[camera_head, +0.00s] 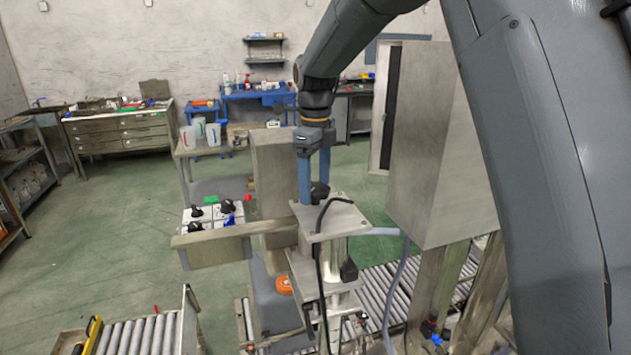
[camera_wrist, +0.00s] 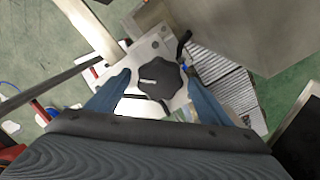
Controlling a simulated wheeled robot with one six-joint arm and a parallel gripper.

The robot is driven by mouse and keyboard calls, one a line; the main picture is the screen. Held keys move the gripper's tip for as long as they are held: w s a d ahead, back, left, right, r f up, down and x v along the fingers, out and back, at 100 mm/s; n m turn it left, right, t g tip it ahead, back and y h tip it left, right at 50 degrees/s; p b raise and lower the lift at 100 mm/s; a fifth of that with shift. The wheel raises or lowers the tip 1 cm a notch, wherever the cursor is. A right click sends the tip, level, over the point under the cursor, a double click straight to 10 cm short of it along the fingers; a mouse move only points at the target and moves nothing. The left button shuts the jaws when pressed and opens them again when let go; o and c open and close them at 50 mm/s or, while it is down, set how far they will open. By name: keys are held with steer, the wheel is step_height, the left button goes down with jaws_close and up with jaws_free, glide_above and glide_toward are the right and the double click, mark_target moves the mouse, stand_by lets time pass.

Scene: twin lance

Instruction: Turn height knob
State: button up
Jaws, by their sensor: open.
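The height knob is a black lobed knob (camera_wrist: 160,80) on a light metal plate (camera_wrist: 140,52) in the wrist view. My gripper (camera_wrist: 158,90) has two blue fingers, one on each side of the knob. They stand apart, and whether they touch the knob cannot be told. In the head view my gripper (camera_head: 315,180) points down over the plate (camera_head: 330,222) on top of the machine's metal column. The knob (camera_head: 319,190) shows there only as a dark shape, partly hidden by the fingers.
A black cable (camera_head: 318,255) loops over the plate. A large metal cabinet (camera_head: 430,140) stands close on the right. A metal beam (camera_head: 215,245) reaches left from the machine. Roller conveyors (camera_head: 380,293) run below. Green floor (camera_head: 120,220) is open at the left.

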steer(key=c, duration=1.1)
steer(key=shift+n, duration=0.4)
